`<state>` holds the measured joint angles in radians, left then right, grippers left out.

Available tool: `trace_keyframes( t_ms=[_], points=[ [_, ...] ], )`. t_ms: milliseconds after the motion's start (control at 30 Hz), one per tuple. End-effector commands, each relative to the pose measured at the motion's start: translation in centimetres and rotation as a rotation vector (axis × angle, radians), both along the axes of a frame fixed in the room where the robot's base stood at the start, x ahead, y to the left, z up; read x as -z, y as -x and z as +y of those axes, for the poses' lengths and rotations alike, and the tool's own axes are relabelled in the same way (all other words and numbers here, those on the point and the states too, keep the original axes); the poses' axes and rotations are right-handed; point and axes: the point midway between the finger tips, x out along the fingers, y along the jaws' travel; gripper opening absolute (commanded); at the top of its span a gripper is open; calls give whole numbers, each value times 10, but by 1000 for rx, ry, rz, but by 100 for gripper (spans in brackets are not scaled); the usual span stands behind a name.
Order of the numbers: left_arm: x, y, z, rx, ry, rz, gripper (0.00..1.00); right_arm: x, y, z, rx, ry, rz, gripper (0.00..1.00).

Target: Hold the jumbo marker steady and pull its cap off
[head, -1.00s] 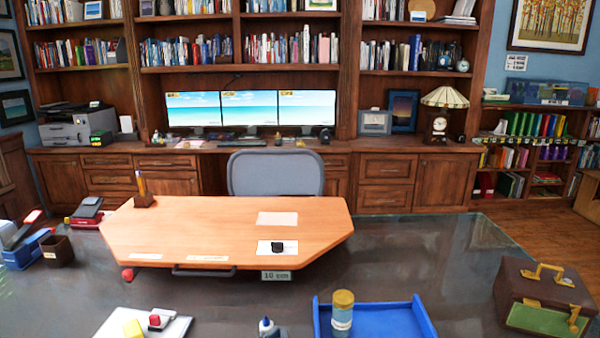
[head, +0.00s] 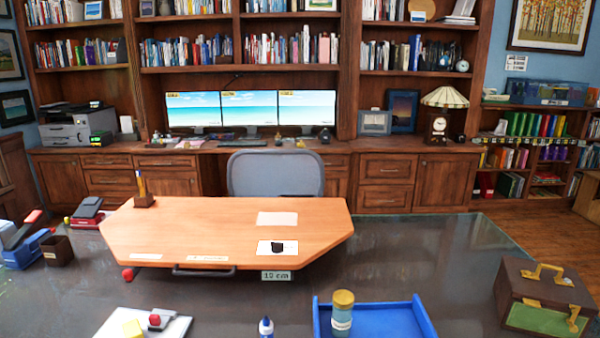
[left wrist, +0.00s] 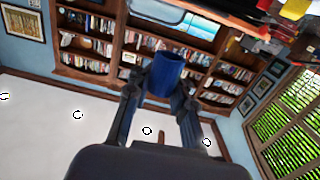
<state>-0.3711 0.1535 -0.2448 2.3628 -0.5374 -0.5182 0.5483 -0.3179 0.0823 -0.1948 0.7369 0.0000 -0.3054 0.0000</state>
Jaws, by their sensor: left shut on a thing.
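In the left wrist view my left gripper (left wrist: 162,92) is shut on a thick blue cylinder (left wrist: 166,72), its round end facing up. This looks like the jumbo marker or its cap; I cannot tell which. Neither gripper shows in the head view, and my right gripper is in no view. A small blue-topped object (head: 265,327) is cut off at the bottom edge of the head view.
The wooden desk board (head: 190,225) lies on the dark desk. A blue tray (head: 385,318) and a tan-topped jar (head: 342,312) stand at the front. The desk between board and case is clear.

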Motion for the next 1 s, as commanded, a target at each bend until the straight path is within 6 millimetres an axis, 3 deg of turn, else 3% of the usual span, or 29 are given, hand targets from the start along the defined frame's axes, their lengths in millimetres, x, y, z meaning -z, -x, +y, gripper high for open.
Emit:
trace_keyframes(
  t_ms=[233, 700, 1000],
  points=[
    [0, 9, 12, -25, 3, 1, 0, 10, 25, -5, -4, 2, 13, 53],
    [28, 78, 12, -28, 7, 3, 0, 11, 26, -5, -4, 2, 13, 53],
    [29, 87, 12, -24, 1, -1, 0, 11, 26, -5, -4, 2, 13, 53]
  ],
)
